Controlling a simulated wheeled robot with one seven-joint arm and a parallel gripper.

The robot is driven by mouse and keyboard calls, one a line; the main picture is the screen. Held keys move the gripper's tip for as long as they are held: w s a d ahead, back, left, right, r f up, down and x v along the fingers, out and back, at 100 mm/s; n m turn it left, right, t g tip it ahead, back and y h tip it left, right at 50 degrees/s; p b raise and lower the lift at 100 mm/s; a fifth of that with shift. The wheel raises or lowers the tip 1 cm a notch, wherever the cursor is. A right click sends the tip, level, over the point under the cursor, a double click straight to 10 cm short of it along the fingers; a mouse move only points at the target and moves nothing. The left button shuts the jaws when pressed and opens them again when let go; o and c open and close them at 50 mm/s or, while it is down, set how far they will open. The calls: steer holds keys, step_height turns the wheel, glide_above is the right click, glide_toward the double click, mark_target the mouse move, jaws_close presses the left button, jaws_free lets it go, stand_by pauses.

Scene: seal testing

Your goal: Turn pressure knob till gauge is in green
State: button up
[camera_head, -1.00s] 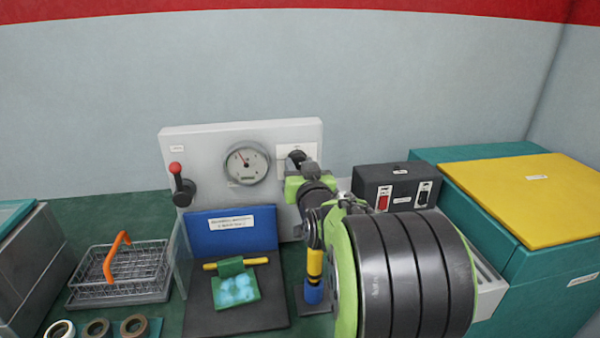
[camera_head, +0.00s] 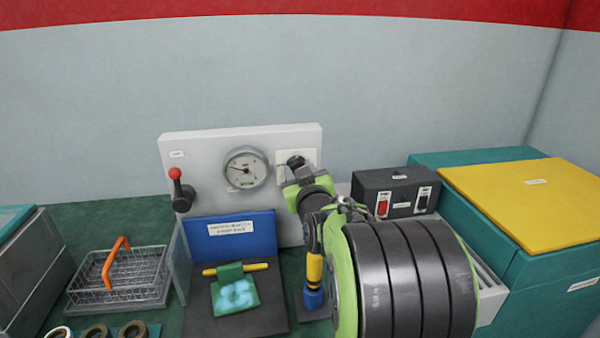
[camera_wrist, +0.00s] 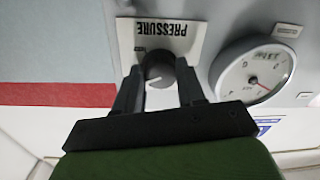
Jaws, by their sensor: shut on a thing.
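The pressure knob (camera_wrist: 158,72) is a dark round knob with a pale pointer mark, on a white plate labelled PRESSURE in the wrist view. My gripper (camera_wrist: 157,85) is shut on it, one finger at each side. In the head view the knob (camera_head: 296,161) shows just beyond my gripper (camera_head: 298,172). The round white gauge (camera_head: 247,167) is left of the knob on the grey panel. Its needle points left, slightly up. The gauge (camera_wrist: 252,74) is partly in the wrist view, upside down, with a reddish needle.
A lever with a red ball (camera_head: 175,174) is at the panel's left. A blue board (camera_head: 232,238) stands below the gauge. A black switch box (camera_head: 396,191) and a yellow-topped teal cabinet (camera_head: 535,200) are at right. A wire basket (camera_head: 120,280) is at left.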

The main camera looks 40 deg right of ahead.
steer(key=shift+f, duration=0.25)
steer(key=o, duration=1.1)
steer(key=shift+r, duration=0.1)
steer(key=shift+c, duration=0.2)
step_height(320, 180, up, 10)
steer(key=p, duration=0.3)
steer(key=shift+p, duration=0.4)
